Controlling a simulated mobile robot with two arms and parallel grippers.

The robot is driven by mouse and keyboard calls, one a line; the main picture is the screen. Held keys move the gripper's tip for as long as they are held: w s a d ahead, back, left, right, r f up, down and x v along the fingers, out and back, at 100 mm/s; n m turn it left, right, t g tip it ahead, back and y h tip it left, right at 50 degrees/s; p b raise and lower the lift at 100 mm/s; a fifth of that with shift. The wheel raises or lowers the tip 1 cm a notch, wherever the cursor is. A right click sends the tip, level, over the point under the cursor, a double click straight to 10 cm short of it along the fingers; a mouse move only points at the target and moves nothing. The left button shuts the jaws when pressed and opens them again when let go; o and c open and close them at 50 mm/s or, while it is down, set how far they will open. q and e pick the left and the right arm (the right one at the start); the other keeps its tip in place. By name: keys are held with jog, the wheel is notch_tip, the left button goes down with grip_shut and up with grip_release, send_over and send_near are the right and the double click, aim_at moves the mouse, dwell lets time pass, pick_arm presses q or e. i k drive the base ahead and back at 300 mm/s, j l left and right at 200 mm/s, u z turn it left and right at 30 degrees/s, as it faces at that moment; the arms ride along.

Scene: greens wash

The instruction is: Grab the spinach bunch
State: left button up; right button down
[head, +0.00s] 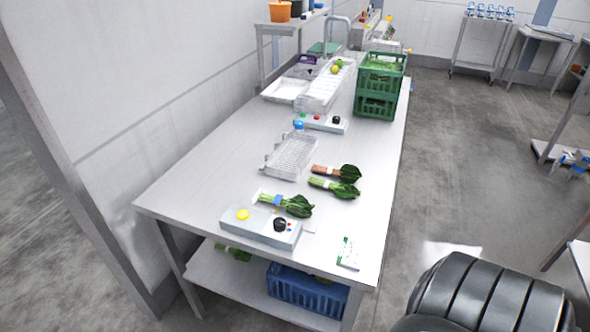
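Three leafy green bunches lie on the long steel table (185,178). One bunch with a blue band (298,207) lies just behind the near control box. A second bunch with pale green stems (345,190) lies farther back to the right. A third bunch with a reddish-brown stem end (350,172) lies just behind the second. I cannot tell from this distance which of them is spinach. Neither of my grippers is in view.
A control box with a yellow button (243,214) sits near the table's front. A clear rack (290,156) stands mid-table, with green crates (377,88) behind it. A packet (348,254) lies near the front right corner. A blue crate (300,291) sits on the lower shelf.

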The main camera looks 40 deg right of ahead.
aim_at(297, 205)
jog(key=z, duration=1.35)
jog(key=i+j+z, duration=0.1)
jog(key=i+j, duration=0.15)
jog(key=j, duration=0.15)
jog(key=i+j+z, duration=0.1)
jog(key=i+j, duration=0.15)
jog(key=j, duration=0.15)
jog(key=i+j+z, duration=0.1)
jog(key=i+j, duration=0.15)
jog(key=j, duration=0.2)
